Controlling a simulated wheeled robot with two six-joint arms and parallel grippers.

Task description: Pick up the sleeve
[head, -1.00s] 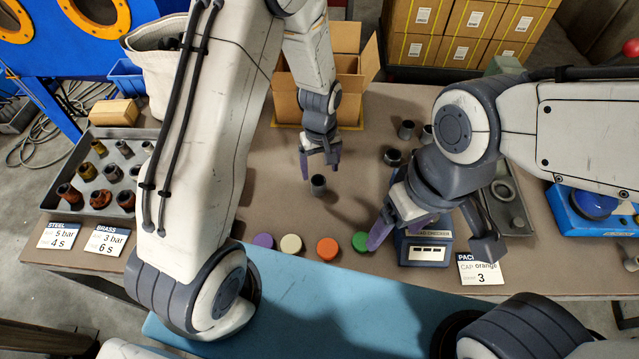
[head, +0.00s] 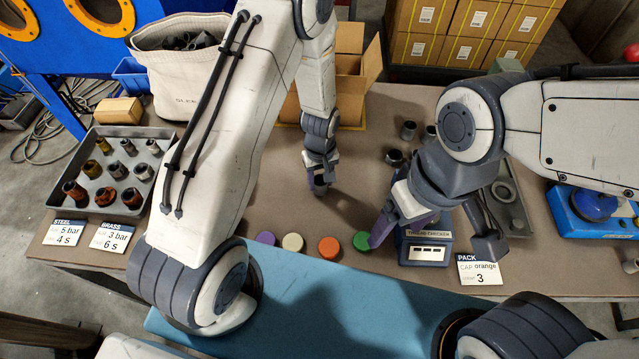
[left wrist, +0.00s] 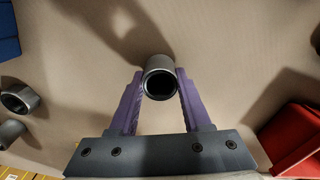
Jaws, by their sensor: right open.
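The sleeve is a dark grey open-ended tube (left wrist: 160,80). In the left wrist view it stands between the purple fingers of my left gripper (left wrist: 159,90), near their tips. The fingers are very close to its sides; I cannot tell whether they press on it.
Similar grey tubes (head: 408,130) stand to the right of my left gripper. Purple, cream, orange (head: 328,247) and green caps line the front edge. A tray of fittings (head: 100,208) is at left; an open carton (head: 352,108) is behind. A pack card (head: 480,270) lies at right.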

